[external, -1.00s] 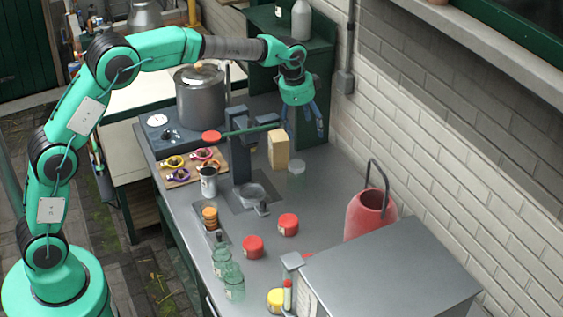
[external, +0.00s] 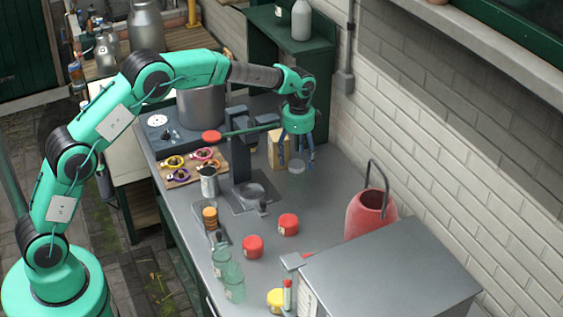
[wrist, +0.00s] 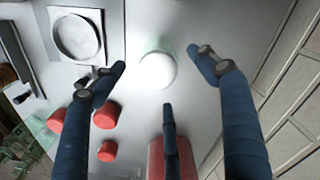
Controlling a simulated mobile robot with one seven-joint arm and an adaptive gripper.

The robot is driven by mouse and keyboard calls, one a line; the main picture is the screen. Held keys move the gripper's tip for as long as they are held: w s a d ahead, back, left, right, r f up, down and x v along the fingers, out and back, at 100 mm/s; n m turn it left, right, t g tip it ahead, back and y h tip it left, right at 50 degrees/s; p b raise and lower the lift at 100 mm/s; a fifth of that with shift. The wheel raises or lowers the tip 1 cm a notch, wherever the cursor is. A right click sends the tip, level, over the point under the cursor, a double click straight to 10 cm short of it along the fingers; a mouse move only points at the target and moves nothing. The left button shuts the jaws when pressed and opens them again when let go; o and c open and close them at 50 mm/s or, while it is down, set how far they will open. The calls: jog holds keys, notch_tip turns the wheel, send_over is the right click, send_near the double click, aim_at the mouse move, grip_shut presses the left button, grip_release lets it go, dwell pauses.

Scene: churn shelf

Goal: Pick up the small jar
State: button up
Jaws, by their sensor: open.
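A small jar (external: 296,169) of pale clear glass with a white lid stands upright on the grey worktop, beside a tan wooden block. In the wrist view the jar's round white lid (wrist: 157,71) shows from above, between the tips of my blue fingers. My gripper (external: 297,158) is open and empty, pointing down just above the jar. In the wrist view my gripper (wrist: 160,78) has its fingers spread around the lid, apart from it. The jar's body is mostly hidden under the lid there.
The tan block (external: 278,149) and the green press lever (external: 248,131) are close to the left of my gripper. Red-lidded jars (external: 288,224) stand nearer the camera. A red can (external: 370,215) stands by the brick wall. The worktop right of the jar is clear.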

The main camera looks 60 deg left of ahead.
aim_at(297, 173)
jog(key=shift+f, duration=1.1)
jog(key=shift+f, duration=0.1)
jog(key=shift+s+f+b, duration=0.15)
jog(key=shift+f+b, duration=1)
jog(key=shift+f, duration=1.4)
jog(key=shift+c, duration=0.5)
jog(key=c, duration=1.3)
